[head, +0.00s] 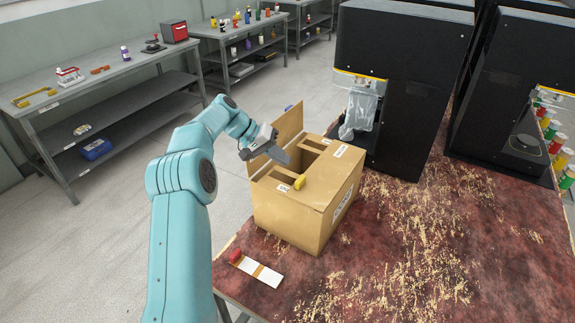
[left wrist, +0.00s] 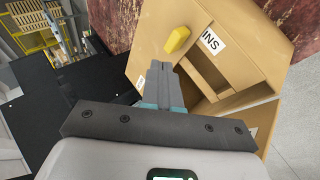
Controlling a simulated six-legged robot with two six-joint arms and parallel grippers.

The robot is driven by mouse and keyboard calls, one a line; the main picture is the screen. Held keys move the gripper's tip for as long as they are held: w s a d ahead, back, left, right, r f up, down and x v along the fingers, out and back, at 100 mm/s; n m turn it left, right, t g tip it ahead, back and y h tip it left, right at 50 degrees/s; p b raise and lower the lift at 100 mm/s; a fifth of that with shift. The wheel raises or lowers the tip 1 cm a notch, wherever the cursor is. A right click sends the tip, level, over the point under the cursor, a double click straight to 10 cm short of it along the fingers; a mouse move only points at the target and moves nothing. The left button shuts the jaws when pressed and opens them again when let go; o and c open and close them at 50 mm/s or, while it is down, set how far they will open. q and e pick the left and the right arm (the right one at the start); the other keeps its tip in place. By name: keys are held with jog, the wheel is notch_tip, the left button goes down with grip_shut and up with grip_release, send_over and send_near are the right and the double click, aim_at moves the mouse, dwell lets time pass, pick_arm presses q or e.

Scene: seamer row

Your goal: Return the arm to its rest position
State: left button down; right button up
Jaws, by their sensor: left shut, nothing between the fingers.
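My left arm, teal, rises from the bottom left of the head view and bends toward the cardboard box (head: 318,205). My left gripper (head: 285,158) is shut and empty, above the box's open slots near its raised flap (head: 289,125). In the left wrist view the closed fingers (left wrist: 160,68) point over the box top (left wrist: 227,25). A yellow object (head: 299,182) lies on the box top near a white label; it also shows in the left wrist view (left wrist: 178,39), just beyond the fingertips. My right gripper is not in view.
The box stands on a worn red table (head: 400,250). A white card (head: 262,272) with a red piece (head: 235,256) lies at its front. Black machines (head: 395,85) stand behind, one holding a clear bag (head: 361,110). Grey shelving (head: 120,75) lines the left wall, with open floor between.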

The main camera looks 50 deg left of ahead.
pick_arm(q)
jog(key=s+a+r, duration=0.3)
jog(key=a, duration=0.2)
jog(key=shift+s+p, duration=0.25)
jog(key=shift+p, duration=0.1)
